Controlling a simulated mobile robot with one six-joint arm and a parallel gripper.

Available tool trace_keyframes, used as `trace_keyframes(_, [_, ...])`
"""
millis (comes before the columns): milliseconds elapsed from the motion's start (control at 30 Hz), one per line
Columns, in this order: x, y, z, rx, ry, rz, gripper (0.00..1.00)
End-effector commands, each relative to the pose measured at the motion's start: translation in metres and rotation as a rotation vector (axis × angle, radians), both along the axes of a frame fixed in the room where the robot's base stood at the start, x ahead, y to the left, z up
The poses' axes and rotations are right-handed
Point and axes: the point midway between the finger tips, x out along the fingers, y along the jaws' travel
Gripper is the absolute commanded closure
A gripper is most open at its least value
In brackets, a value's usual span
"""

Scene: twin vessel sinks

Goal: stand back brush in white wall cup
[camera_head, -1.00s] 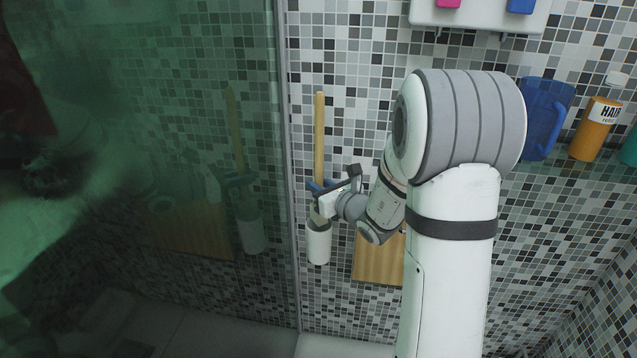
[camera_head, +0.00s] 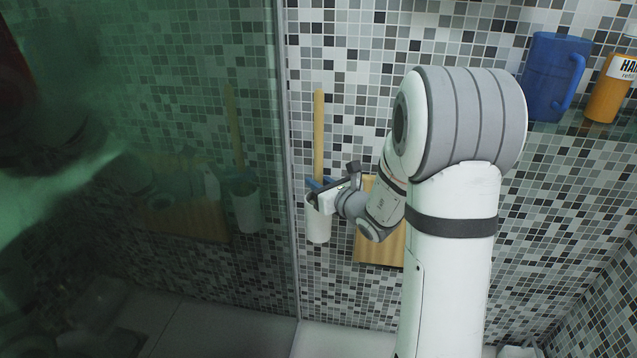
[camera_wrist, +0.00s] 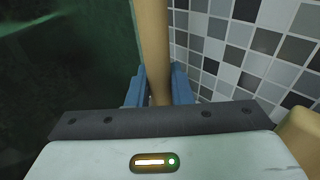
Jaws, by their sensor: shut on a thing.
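The back brush shows as a long upright wooden handle (camera_head: 319,132) against the tiled wall, beside the glass panel. My gripper (camera_head: 319,185) is shut on the lower part of this handle, with blue fingers on either side. The wrist view also shows the handle (camera_wrist: 154,45) between the blue fingers (camera_wrist: 158,88). The white wall cup (camera_head: 318,224) is directly below the fingers, close to them. The lower end of the brush is hidden by the gripper and the cup; it appears to be inside the cup.
A dark glass panel (camera_head: 200,120) with a metal edge stands close left of the cup and reflects the scene. A wooden board (camera_head: 380,245) is right of the cup, behind my wrist. A blue jug (camera_head: 550,80) and an orange bottle (camera_head: 607,92) stand on a ledge at right.

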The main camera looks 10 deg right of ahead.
Motion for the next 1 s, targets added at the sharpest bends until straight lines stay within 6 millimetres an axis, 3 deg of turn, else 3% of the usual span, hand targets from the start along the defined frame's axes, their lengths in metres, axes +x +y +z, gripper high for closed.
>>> trace_keyframes(433, [0.0001, 0.0007, -0.0081, 0.001, -0.001, 0.001, 1.0])
trace_keyframes(467, [0.0001, 0.0007, -0.0081, 0.001, -0.001, 0.001, 0.8])
trace_keyframes(700, [0.0, 0.001, -0.0082, 0.001, -0.001, 0.002, 0.6])
trace_keyframes(767, [0.0, 0.001, -0.0083, 0.0, 0.0, 0.002, 0.55])
trace_keyframes(1000, [-0.0009, 0.0008, -0.0085, 0.0, 0.001, 0.002, 0.55])
